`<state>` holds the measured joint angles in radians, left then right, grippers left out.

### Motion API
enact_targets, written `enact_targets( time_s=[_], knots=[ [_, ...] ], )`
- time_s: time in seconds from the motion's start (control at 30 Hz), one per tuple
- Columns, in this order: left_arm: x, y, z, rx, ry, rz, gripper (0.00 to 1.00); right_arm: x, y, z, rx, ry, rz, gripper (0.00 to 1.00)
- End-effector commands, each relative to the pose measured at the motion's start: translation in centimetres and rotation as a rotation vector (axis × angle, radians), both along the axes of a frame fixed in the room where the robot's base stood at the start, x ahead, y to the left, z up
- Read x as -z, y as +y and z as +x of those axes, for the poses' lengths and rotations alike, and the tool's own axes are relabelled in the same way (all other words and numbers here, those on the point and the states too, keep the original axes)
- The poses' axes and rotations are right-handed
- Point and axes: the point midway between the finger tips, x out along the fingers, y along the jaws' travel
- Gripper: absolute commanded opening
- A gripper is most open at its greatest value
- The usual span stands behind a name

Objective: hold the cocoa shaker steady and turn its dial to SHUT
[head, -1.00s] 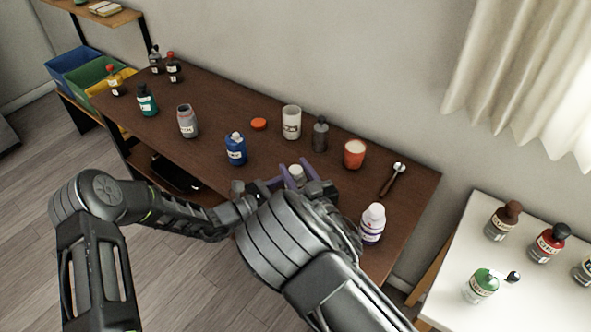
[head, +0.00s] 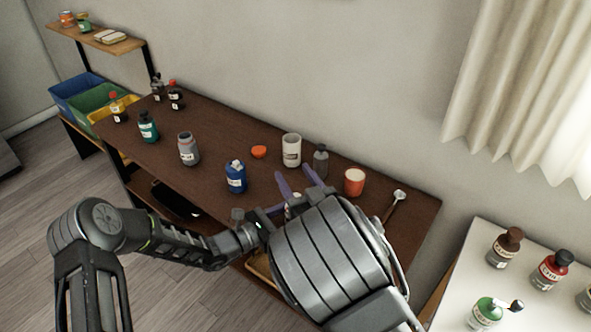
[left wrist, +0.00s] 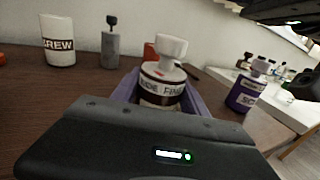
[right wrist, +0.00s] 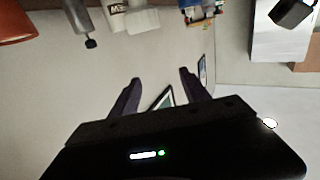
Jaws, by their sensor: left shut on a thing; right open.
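In the head view my right arm mostly hides the left gripper. My right gripper (head: 294,171) is open, its purple fingers apart. In the right wrist view nothing is between the fingers (right wrist: 156,76). The dial's setting cannot be read.
Behind stand a white mug (head: 291,151), a grey bottle (head: 320,161) and an orange cup (head: 354,182). A blue bottle (head: 236,178) and a grey jar (head: 188,150) are left on the brown desk. A purple bottle (left wrist: 246,93) stands right of the shaker. A spoon (head: 393,205) lies at right.

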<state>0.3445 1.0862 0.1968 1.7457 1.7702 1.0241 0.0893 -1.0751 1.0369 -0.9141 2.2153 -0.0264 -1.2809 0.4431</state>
Motion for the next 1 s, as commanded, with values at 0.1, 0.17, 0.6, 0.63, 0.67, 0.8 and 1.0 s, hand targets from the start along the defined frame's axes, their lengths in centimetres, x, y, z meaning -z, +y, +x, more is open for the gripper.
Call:
enact_targets(
  time_s=[0.1, 0.17, 0.6, 0.63, 0.67, 0.8, 1.0],
  knots=[
    [0.0, 0.0, 0.0, -0.001, 0.001, 0.001, 0.07, -1.7, 0.0, 0.0, 0.001, -0.001, 0.003, 0.54],
    [0.0, 0.0, 0.0, -0.001, 0.001, 0.001, 0.07, -2.1, 0.0, 0.0, 0.0, -0.001, 0.001, 0.54],
    [0.0, 0.0, 0.0, -0.001, 0.001, 0.001, 0.07, -2.5, 0.0, 0.0, 0.001, 0.001, -0.001, 0.54],
    [0.0, 0.0, 0.0, -0.001, 0.001, 0.001, 0.07, -2.4, 0.1, -0.1, 0.002, 0.001, 0.0, 0.54],
    [0.0, 0.0, 0.0, -0.001, 0.001, 0.001, 0.07, -2.3, 0.2, -0.2, 0.004, 0.001, 0.001, 0.54],
    [0.0, 0.0, 0.0, -0.001, 0.0, 0.0, 0.07, -0.9, 0.8, -1.1, 0.033, 0.006, 0.015, 0.54],
    [0.0, 0.0, 0.0, 0.0, 0.0, 0.0, 0.07, 3.1, 1.3, -4.1, 0.139, 0.012, 0.033, 0.54]
  ],
)
